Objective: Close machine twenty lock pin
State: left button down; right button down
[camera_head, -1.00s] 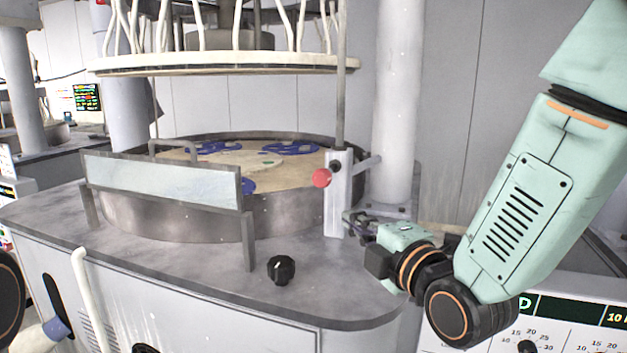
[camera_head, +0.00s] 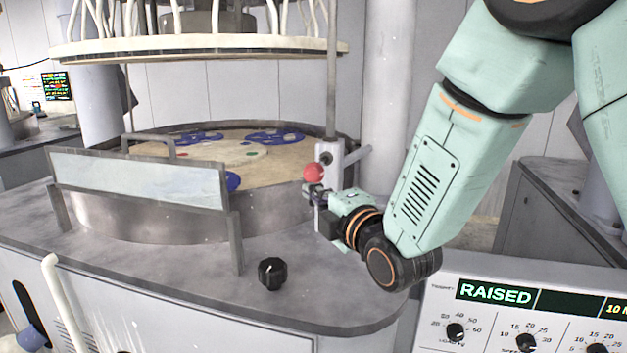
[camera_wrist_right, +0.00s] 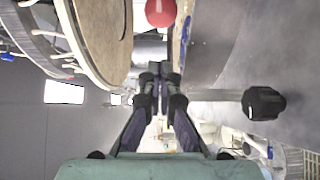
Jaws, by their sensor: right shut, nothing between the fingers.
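The lock pin's red ball knob (camera_head: 314,172) sits on the white upright bracket (camera_head: 329,205) at the right side of the round platen basin. The knob also shows at the top of the right wrist view (camera_wrist_right: 160,12). My right gripper (camera_head: 312,192) is just below the knob in the head view, its fingers shut with nothing between them. In the right wrist view the fingertips (camera_wrist_right: 160,72) are together, apart from the knob. The gripper hides part of the bracket. My left gripper is not in view.
The platen basin (camera_head: 150,215) has a clear guard panel (camera_head: 135,180) in front. A black knob (camera_head: 272,273) stands on the grey deck. The upper plate (camera_head: 200,47) hangs above. A control panel (camera_head: 530,315) at the lower right reads RAISED.

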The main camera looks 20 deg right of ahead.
aim_at(324, 171)
jog(key=w, duration=0.1)
jog(key=w+d, duration=0.1)
jog(key=w, duration=0.1)
jog(key=w+d, duration=0.1)
jog(key=w, duration=0.1)
jog(key=shift+d, duration=0.1)
jog(key=shift+w+p, duration=0.2)
jog(key=shift+p, duration=0.1)
jog(key=shift+a, duration=0.2)
jog(key=shift+w+d, duration=0.1)
jog(key=shift+d, duration=0.15)
jog(key=w+d, duration=0.1)
jog(key=w, duration=0.2)
jog(key=w+d, duration=0.1)
jog(key=shift+w+d+b, duration=0.25)
jog(key=shift+d+b, duration=0.1)
jog(key=shift+d, duration=0.2)
jog(key=shift+a+r, duration=0.1)
jog(key=shift+r, duration=0.15)
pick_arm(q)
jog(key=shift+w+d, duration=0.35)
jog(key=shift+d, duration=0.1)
